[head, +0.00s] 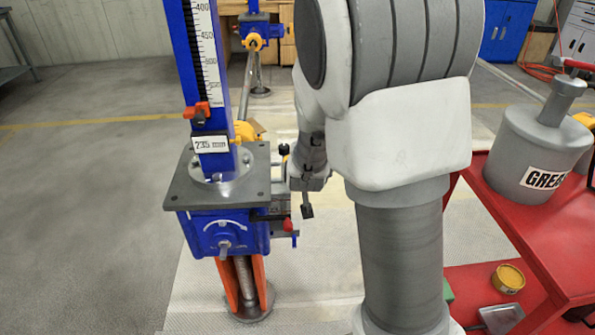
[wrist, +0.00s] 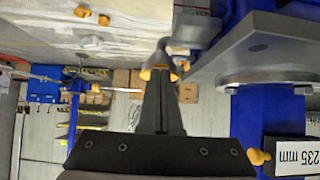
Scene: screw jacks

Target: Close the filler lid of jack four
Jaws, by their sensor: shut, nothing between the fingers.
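A blue screw jack (head: 222,235) with a grey top plate (head: 190,190) stands left of my arm in the head view. Its label (head: 210,144) reads 235 mm, and no jack number is legible. In the wrist view its plate (wrist: 260,45) and column (wrist: 250,115) are at the right, upside down. My gripper (wrist: 159,78) is shut and empty, with its fingers beside the plate. A grey part with yellow (wrist: 168,52) shows just past the fingertips; I cannot tell whether it is the filler lid or whether the fingers touch it. My arm hides much of this side in the head view.
A red cart (head: 525,225) with a grey grease can (head: 535,150) stands at the right. A red-tipped lever (head: 288,225) sticks out from the jack's right side. Another blue jack (head: 262,28) stands behind.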

